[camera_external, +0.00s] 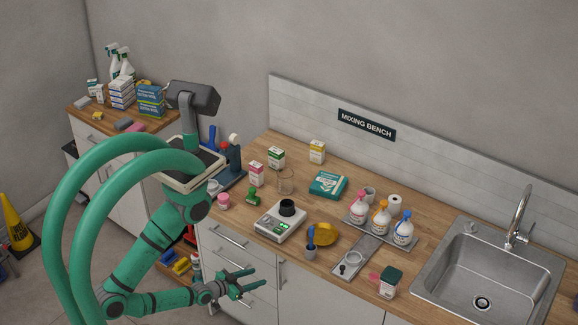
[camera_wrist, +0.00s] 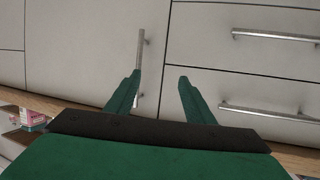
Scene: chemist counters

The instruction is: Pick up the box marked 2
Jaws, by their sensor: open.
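Small white boxes stand on the wooden counter in the external view: one with pink (camera_external: 256,174), one with green (camera_external: 276,158) and one with yellow (camera_external: 317,151). No number is legible on them, so I cannot tell which is marked 2. My gripper (camera_external: 257,279) is open and empty. It is in front of the drawers, below the counter top and apart from the boxes. In the wrist view, my gripper (camera_wrist: 159,77) faces cabinet fronts with nothing between the fingers. A small pink-and-white item (camera_wrist: 32,118) is partly visible at the left edge there.
A sink (camera_external: 488,270) is at right. Metal handles (camera_external: 232,241) stick out from the drawers near my gripper.

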